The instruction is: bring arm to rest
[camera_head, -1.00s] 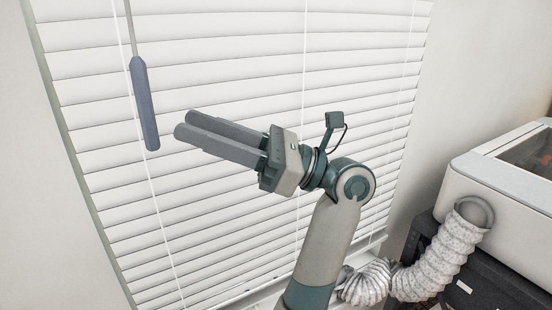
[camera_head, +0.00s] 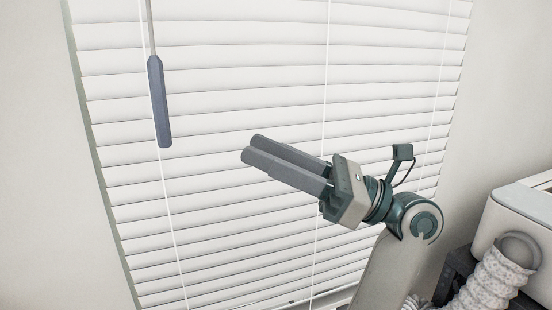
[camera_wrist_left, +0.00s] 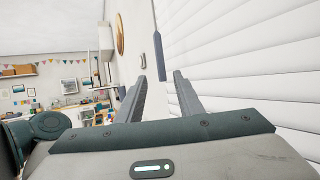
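My left gripper (camera_head: 253,146) is held in front of the window blind (camera_head: 240,90), its two long grey fingers pointing up and left. In the left wrist view the fingers (camera_wrist_left: 160,78) stand apart with nothing between them, so it is open and empty. A blue-grey pull handle (camera_head: 159,102) hangs on a cord left of the fingertips, clear of them. It also shows beyond the fingertips in the left wrist view (camera_wrist_left: 159,56). My right gripper is in neither view.
A pale machine (camera_head: 520,215) with a ribbed white hose (camera_head: 492,283) stands at the lower right, near my arm. Thin white cords run down the blind. In the left wrist view a cluttered desk (camera_wrist_left: 88,112) and shelves are far off at the left.

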